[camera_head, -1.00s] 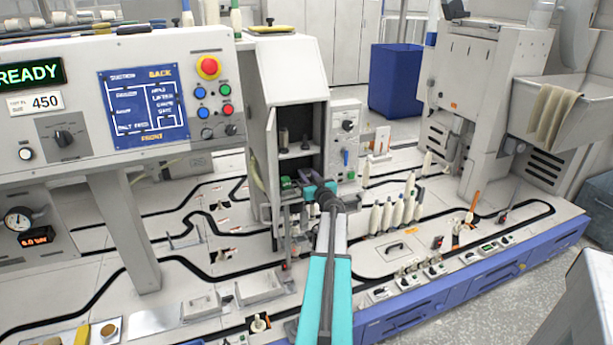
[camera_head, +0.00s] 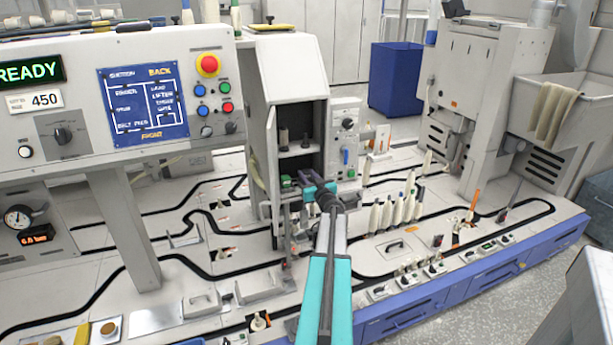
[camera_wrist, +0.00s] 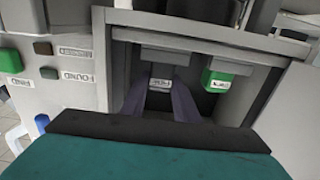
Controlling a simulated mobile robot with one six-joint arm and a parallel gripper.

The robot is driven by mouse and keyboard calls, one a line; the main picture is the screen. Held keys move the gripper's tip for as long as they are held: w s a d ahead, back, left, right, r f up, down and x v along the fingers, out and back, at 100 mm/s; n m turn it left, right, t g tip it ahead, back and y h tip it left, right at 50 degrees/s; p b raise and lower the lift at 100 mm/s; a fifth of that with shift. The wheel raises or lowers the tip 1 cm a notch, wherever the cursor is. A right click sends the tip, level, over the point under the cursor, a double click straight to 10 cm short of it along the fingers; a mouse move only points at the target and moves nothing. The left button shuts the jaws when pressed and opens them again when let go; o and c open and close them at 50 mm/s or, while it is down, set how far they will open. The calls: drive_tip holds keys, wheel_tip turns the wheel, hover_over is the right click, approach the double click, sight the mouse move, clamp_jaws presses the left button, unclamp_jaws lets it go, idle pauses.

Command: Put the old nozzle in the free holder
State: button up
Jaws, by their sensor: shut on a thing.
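My gripper (camera_wrist: 160,102) has dark purple fingers and a teal body. In the head view my gripper (camera_head: 296,181) is at the lower opening of the grey cabinet. In the wrist view its fingers stand on both sides of a grey labelled block (camera_wrist: 160,82), which appears to be the nozzle, and are shut on it. A green labelled block (camera_wrist: 218,79) is to the right, apart from the fingers. The lower part of the grey block and any empty holder are hidden or cannot be made out.
The cabinet wall (camera_head: 262,125) stands close to the left of my gripper. A shelf (camera_head: 297,153) with dark bobbin-like pieces is above it. A panel with labelled buttons (camera_wrist: 42,48) is at the left in the wrist view. Several pale bobbins (camera_head: 398,210) stand to the right.

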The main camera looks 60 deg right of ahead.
drive_tip(key=shift+f, duration=0.4)
idle(0.5)
drive_tip(key=o, duration=1.1)
drive_tip(key=shift+o, duration=0.2)
drive_tip(key=v, duration=1.3)
drive_tip(key=shift+s+a, duration=0.3)
drive_tip(key=shift+s, duration=0.1)
